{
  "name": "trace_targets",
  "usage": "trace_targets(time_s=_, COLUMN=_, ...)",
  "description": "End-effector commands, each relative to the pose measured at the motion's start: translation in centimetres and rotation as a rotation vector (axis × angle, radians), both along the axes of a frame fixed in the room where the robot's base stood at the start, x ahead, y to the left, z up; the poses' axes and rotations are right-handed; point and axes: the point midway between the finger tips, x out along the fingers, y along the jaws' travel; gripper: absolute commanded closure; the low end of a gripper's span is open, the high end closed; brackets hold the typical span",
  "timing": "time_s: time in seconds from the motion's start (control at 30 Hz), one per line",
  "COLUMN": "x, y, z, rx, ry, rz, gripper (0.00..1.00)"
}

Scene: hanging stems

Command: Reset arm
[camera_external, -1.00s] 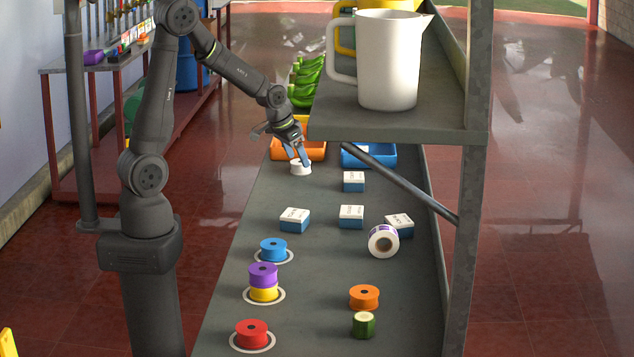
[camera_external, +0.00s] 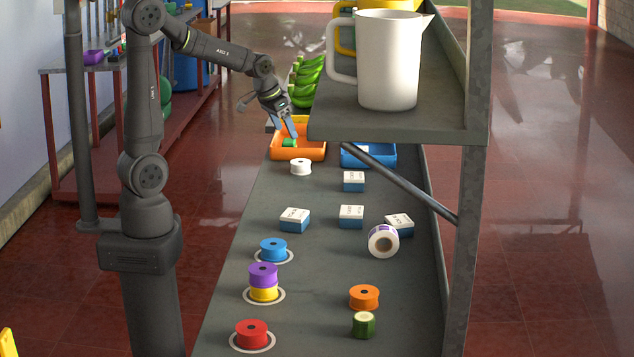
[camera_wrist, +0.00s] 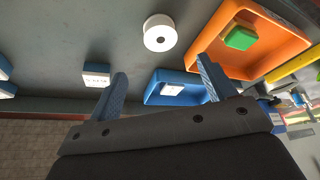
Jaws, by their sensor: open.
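My gripper (camera_external: 284,128) is open and empty, raised above the orange tray (camera_external: 313,151) at the far end of the grey bench. In the wrist view its two blue fingers (camera_wrist: 160,88) stand wide apart with nothing between them. A white spool (camera_external: 301,167) stands on the bench just in front of the orange tray, below and apart from the fingers; it also shows in the wrist view (camera_wrist: 160,33). A green block (camera_wrist: 240,38) lies in the orange tray. The blue tray (camera_external: 380,156) beside it holds a white-topped box (camera_wrist: 172,90).
Several blue-and-white boxes (camera_external: 351,217), a label roll (camera_external: 384,241) and an orange spool (camera_external: 364,297) stand on the bench. Blue (camera_external: 273,250), purple (camera_external: 263,274), yellow and red (camera_external: 252,334) spools are at the left on white rings. A shelf (camera_external: 400,127) with a white pitcher (camera_external: 390,62) overhangs the right.

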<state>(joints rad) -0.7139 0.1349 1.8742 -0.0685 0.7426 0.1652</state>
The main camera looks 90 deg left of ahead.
Motion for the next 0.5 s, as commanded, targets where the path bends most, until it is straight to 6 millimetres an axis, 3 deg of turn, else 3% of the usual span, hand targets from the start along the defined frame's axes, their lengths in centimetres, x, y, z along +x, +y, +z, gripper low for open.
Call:
trace_targets(time_s=0.23, x=0.3, y=0.2, z=-0.9, rx=-0.002, ry=0.002, rz=0.0, gripper=0.24)
trace_targets(time_s=0.5, x=1.6, y=1.0, z=-4.6, rx=-0.002, ry=0.003, rz=0.0, gripper=0.24)
